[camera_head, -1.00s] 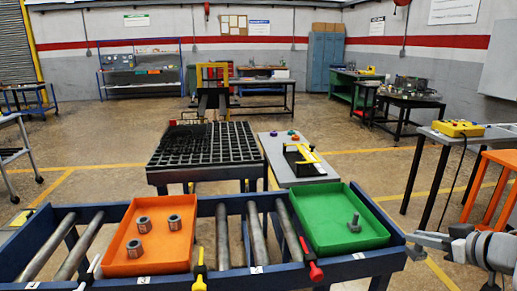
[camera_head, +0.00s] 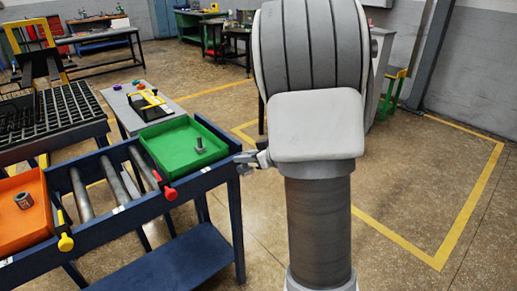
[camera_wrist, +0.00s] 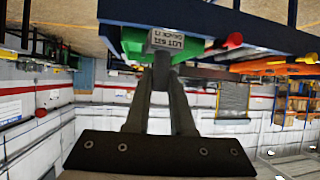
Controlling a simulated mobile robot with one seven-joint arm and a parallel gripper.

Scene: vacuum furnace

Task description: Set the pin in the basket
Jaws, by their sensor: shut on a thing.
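A grey pin (camera_head: 199,146) stands upright on its wider base in the green tray (camera_head: 164,140), at the right end of the roller stand. The black gridded basket (camera_head: 66,116) is at the left, behind the rollers, partly cut off. My gripper (camera_head: 246,158) is low beside the green tray's right side, apart from the standing pin. In the wrist view, which is upside down, my gripper (camera_wrist: 161,68) is shut on a small grey thing (camera_wrist: 160,64). A pale lettered label (camera_wrist: 166,40) shows at its tip; I cannot tell whether it belongs to that thing.
The blue roller stand (camera_head: 147,208) carries an orange tray (camera_head: 22,231) with a grey nut (camera_head: 24,200). Red (camera_head: 170,193) and yellow (camera_head: 65,243) handles stick out in front. A grey table (camera_head: 141,108) stands behind. The floor at right is clear.

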